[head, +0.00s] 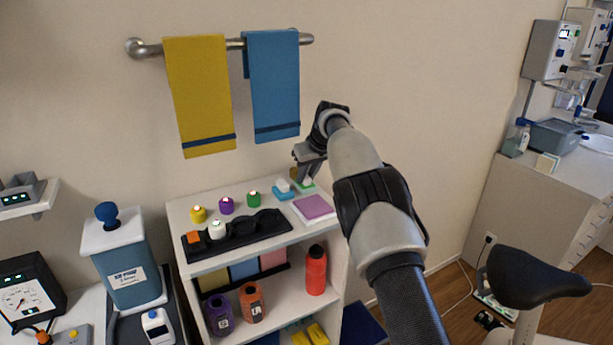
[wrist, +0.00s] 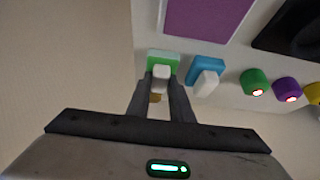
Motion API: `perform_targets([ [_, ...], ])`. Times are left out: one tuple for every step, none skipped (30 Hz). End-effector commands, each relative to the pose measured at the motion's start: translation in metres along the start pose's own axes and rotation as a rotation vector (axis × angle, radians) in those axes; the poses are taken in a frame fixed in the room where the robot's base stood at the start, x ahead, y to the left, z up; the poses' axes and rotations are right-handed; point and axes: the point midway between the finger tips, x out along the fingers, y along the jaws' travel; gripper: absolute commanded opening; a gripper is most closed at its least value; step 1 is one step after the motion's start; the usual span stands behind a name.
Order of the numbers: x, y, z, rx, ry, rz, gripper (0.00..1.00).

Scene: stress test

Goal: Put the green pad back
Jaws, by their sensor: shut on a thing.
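The green pad (head: 307,184) is at the back right of the white shelf unit's top, beside the blue pad (head: 284,191). In the wrist view the green pad (wrist: 163,56) has a pale block-shaped grip. My gripper (wrist: 161,82) is shut on that grip, one finger on each side. In the head view my gripper (head: 304,171) reaches down over the pad and partly hides it. I cannot tell whether the pad touches the shelf top. The blue pad also shows in the wrist view (wrist: 208,66), apart from my fingers.
A purple square (head: 314,207) lies in front of the pads. A black tray (head: 268,234) and yellow, purple and green capped items (head: 253,199) are to the left. Yellow (head: 200,95) and blue (head: 272,85) towels hang above. The wall is close behind.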

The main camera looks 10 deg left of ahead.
Motion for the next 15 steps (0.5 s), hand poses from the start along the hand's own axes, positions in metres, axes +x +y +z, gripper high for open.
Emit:
perform_targets([
  [-0.0008, -0.0001, -0.0018, -0.002, 0.002, 0.001, 0.0],
  [-0.0007, -0.0001, -0.0018, -0.002, 0.002, 0.001, 0.0],
  [-0.0008, -0.0001, -0.0017, -0.001, 0.002, 0.001, 0.0],
  [-0.0009, -0.0001, -0.0017, -0.001, 0.002, 0.001, 0.0],
  [-0.0009, -0.0001, -0.0017, -0.001, 0.002, 0.001, 0.0],
  [-0.0008, -0.0001, -0.0015, -0.001, 0.002, 0.001, 0.0],
  [-0.0004, -0.0001, -0.0013, -0.001, 0.002, 0.001, 0.0],
  [0.0003, -0.0001, -0.0008, -0.001, 0.002, 0.0, 0.0],
  [0.0015, -0.0001, -0.0001, 0.0, 0.001, 0.0, 0.0],
  [0.0024, -0.0001, 0.0005, 0.0, 0.001, 0.0, 0.0],
  [0.0032, -0.0002, 0.0009, 0.0, 0.001, 0.0, 0.0],
  [0.0022, -0.0002, 0.0004, 0.0, 0.001, 0.0, 0.26],
  [0.0022, -0.0001, 0.0004, 0.0, 0.001, 0.0, 0.31],
  [0.0022, -0.0001, 0.0004, 0.0, 0.001, 0.0, 0.36],
  [0.0023, -0.0001, 0.0005, 0.0, 0.001, 0.0, 0.38],
])
